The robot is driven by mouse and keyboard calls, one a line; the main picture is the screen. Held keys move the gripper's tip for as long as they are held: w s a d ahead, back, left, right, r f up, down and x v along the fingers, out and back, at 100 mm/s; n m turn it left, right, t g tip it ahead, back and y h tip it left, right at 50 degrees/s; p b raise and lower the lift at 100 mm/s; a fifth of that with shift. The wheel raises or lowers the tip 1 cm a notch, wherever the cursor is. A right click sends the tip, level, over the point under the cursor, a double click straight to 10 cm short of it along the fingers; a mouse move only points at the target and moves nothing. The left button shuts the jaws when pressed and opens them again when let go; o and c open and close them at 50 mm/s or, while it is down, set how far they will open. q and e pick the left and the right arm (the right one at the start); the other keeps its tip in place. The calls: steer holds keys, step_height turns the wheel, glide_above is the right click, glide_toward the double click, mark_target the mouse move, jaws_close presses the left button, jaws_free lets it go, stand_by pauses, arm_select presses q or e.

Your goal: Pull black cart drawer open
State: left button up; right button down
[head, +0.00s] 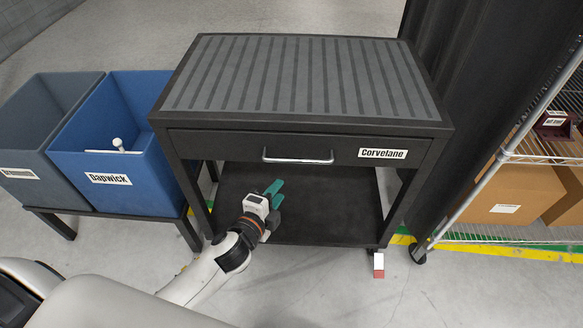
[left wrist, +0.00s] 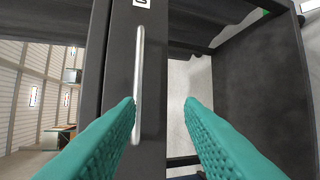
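The black cart (head: 310,90) has a drawer front (head: 220,146) below its ribbed top, with a silver bar handle (head: 297,160) and a "Corvelane" label. The drawer front looks flush with the cart frame. My left gripper (head: 274,191) has green fingers and is in front of the cart, a little below the handle. In the left wrist view my left gripper (left wrist: 160,102) is open, its fingers apart with nothing held. The handle (left wrist: 139,85) runs upright there, close to the left fingertip; whether they touch cannot be told. My right gripper is not in view.
A blue bin (head: 120,160) marked "Dapwick" and a grey bin (head: 28,158) stand on a low table left of the cart. A wire shelf (head: 530,158) with cardboard boxes (head: 505,192) stands at the right. The cart's lower shelf (head: 335,205) is bare. A red and white block (head: 378,265) is by the cart's front right leg.

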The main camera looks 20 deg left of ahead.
mark_target(298, 161)
arm_select(q)
steer(key=shift+m+t, duration=0.3)
steer(key=x, duration=0.3)
steer(key=r+x, duration=0.1)
steer(key=x, duration=0.3)
steer(key=r+x, duration=0.1)
steer(key=x, duration=0.3)
steer(key=shift+w+d+r, duration=0.2)
steer(key=shift+w+d, duration=0.15)
steer(key=shift+w, duration=0.1)
jaws_close()
